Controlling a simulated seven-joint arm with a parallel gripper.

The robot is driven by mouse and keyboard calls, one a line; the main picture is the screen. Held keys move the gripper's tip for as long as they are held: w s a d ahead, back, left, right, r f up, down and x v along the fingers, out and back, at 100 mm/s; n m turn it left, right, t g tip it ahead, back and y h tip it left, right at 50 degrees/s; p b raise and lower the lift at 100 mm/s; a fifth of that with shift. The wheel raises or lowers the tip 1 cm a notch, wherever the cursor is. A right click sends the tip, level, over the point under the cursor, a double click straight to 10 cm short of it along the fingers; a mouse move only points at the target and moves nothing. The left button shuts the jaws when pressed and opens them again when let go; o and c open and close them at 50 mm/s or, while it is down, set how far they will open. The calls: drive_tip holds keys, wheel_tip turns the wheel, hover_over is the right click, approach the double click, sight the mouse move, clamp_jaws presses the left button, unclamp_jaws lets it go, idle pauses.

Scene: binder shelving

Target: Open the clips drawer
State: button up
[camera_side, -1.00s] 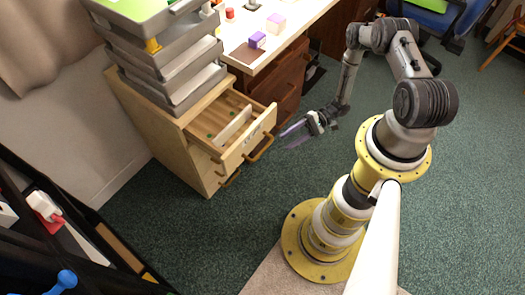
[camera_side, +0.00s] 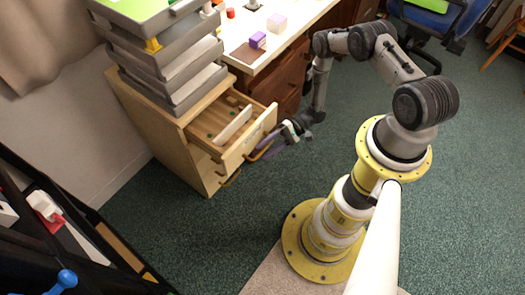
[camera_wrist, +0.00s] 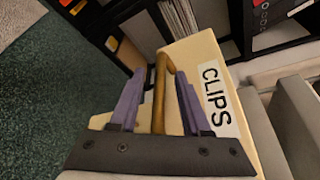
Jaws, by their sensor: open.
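The clips drawer is a pale wood drawer whose front (camera_wrist: 200,62) carries a white "CLIPS" label (camera_wrist: 216,95) in the wrist view. A brown wooden bar handle (camera_wrist: 159,85) stands out from that front. My gripper (camera_wrist: 160,72) is open, with one purple finger on each side of the handle and gaps between. In the side view, my gripper (camera_side: 271,142) is at the handle of the upper drawer (camera_side: 226,124), which is pulled partly out of the cabinet. Whether the fingers touch the handle is hidden there.
The wooden cabinet (camera_side: 150,118) has a lower handle (camera_side: 232,178) beneath the open drawer. Grey stacked trays (camera_side: 190,85) stand on top. A desk (camera_side: 285,40) with small blocks is behind. Black shelving (camera_side: 95,235) is at lower left. Green carpet (camera_side: 250,215) in front is clear.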

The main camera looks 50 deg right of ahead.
drive_tip(key=shift+x, duration=0.75)
clamp_jaws()
idle(0.9)
